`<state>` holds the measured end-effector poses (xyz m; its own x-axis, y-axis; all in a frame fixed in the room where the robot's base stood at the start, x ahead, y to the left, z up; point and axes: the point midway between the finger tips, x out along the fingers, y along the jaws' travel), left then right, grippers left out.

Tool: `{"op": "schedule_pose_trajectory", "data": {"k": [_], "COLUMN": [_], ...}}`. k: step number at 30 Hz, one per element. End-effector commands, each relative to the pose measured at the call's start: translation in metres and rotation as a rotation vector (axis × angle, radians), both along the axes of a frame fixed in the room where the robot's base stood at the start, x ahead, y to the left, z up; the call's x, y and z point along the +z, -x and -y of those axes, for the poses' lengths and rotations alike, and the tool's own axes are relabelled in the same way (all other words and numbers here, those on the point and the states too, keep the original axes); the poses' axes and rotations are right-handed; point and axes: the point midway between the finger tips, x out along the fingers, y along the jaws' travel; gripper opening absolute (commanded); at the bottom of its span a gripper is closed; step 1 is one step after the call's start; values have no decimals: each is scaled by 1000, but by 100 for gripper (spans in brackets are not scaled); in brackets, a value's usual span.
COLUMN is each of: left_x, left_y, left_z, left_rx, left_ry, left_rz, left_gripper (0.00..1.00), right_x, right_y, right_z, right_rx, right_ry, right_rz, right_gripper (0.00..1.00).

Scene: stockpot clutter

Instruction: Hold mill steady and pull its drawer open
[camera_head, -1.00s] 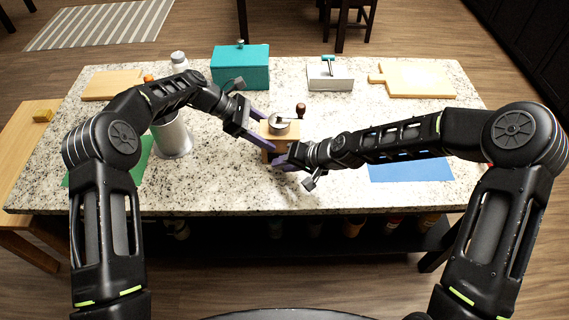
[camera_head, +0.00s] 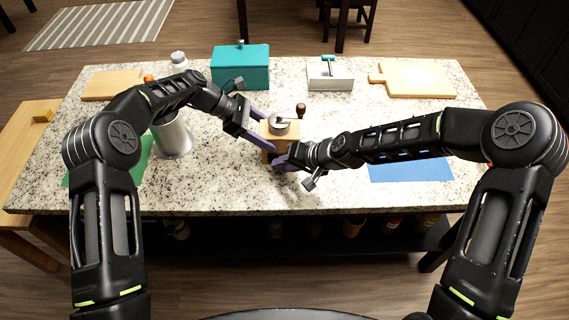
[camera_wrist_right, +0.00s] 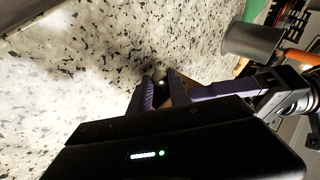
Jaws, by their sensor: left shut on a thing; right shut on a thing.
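The mill (camera_head: 279,128) stands upright on the granite counter, a wooden box with a metal top and a crank with a dark knob. My left gripper (camera_head: 267,130) is shut on the mill's body, with its purple fingers along the sides. My right gripper (camera_head: 281,161) is low at the mill's near side, shut on the drawer's knob.
A grey metal canister (camera_head: 172,136) stands left of the mill on the counter, near a green mat (camera_head: 137,162). A teal box (camera_head: 240,68), a white box (camera_head: 330,77) and cutting boards (camera_head: 418,80) sit at the back. A blue mat (camera_head: 410,168) lies at right.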

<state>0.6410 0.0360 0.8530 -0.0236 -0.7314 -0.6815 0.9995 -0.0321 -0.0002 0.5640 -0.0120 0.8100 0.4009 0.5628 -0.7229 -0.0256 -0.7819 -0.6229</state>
Motion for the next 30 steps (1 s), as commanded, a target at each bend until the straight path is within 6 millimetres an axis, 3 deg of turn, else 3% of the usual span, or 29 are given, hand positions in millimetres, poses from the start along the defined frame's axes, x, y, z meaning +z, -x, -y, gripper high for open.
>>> {"op": "schedule_pose_trajectory", "data": {"k": [8,18,26,27,30], "left_x": [0,0,0,0,0], "left_y": [0,0,-2,-2,-2], "left_z": [0,0,-2,-2,-2], "left_rx": [1,1,5,6,5], "left_ry": [0,-1,-2,-2,-2], "left_rz": [1,1,3,4,3], "left_gripper": [18,18,18,18,18], "right_x": [0,0,0,0,0], "right_y": [6,59,61,62,61], "right_z": [0,-2,-2,-3,-3], "right_rx": [0,1,3,3,3], "right_ry": [0,0,0,0,0], "right_rz": [0,-1,-2,-2,-2], "right_gripper": [0,0,0,24,32]}}
